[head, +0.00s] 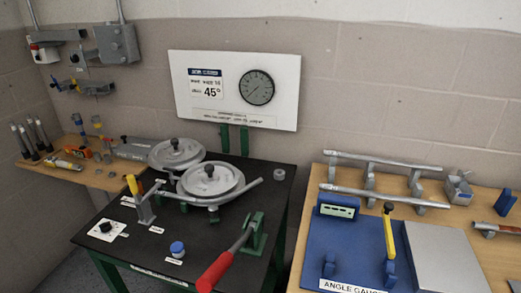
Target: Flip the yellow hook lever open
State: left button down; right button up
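On the black-topped bench, a small upright lever with a yellow grip (132,184) stands on a grey bracket (145,212) left of the round metal bender discs. A red part shows beside the grip. I take this as the yellow hook lever; the label near it is too small to read. A second yellow lever (388,236) with a black knob stands on the blue angle gauge plate (345,264) at the right. Neither gripper shows in the head view.
Two round discs (210,179) and a grey pipe (230,193) occupy the bench (150,250). A long red handle (224,268) rises at its front. A blue knob (177,248) and a black dial (106,227) sit at front left. Pipes (385,197) lie on the right wooden table.

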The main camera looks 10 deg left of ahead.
aim_at(132, 183)
jog(key=u, duration=1.25)
jog(key=k+l+u, duration=0.2)
jog(key=u, duration=0.15)
jog(key=k, duration=0.1)
